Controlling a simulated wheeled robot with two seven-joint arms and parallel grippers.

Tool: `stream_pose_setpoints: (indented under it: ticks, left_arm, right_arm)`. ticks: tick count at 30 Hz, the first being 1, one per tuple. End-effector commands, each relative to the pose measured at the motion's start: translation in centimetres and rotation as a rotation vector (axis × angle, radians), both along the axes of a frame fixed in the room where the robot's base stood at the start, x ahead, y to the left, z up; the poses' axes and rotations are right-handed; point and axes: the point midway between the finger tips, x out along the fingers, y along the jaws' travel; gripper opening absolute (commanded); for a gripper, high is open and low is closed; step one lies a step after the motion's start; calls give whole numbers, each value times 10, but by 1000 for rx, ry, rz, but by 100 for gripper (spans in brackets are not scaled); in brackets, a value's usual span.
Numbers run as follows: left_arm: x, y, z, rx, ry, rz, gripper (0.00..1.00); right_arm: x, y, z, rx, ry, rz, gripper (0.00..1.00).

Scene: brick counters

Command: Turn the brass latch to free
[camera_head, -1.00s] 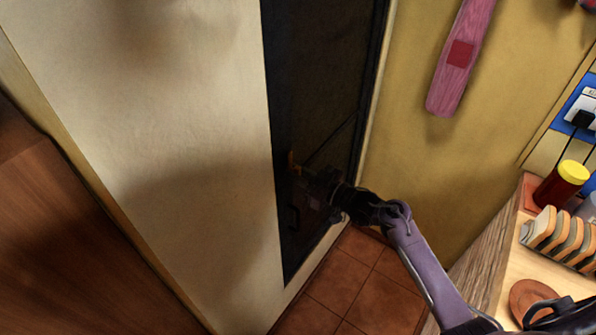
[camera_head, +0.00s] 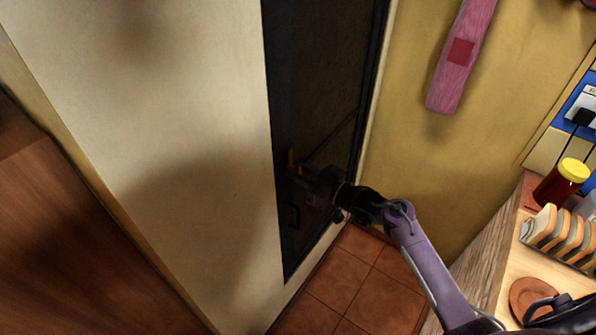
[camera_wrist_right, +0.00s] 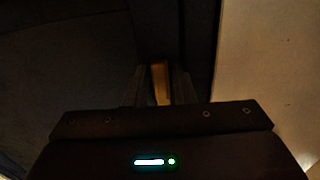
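The brass latch (camera_head: 291,158) is a small upright brass-coloured piece on the dark door (camera_head: 318,95), near its left edge. My right gripper (camera_head: 303,176) is at the latch, with its arm coming in from the lower right. In the right wrist view the latch (camera_wrist_right: 161,82) stands upright between the two dark fingers (camera_wrist_right: 160,88). The fingers flank it closely; the dark picture does not show whether both press on it. My left gripper is not in view.
A pale wall (camera_head: 190,120) is left of the door. A counter (camera_head: 512,262) with a toast rack (camera_head: 560,235) and a yellow-lidded jar (camera_head: 561,182) is at right. Tiled floor (camera_head: 345,272) lies below.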

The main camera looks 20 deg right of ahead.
Motion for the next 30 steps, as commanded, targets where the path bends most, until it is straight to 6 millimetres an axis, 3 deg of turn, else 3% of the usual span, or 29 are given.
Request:
stream_pose_setpoints:
  ticks: [12, 30]
  left_arm:
    - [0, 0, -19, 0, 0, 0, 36]
    - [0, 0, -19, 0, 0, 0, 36]
  right_arm:
    - [-51, -39, -2, -1, 0, 1, 23]
    - [-56, -43, -2, 0, 2, -1, 23]
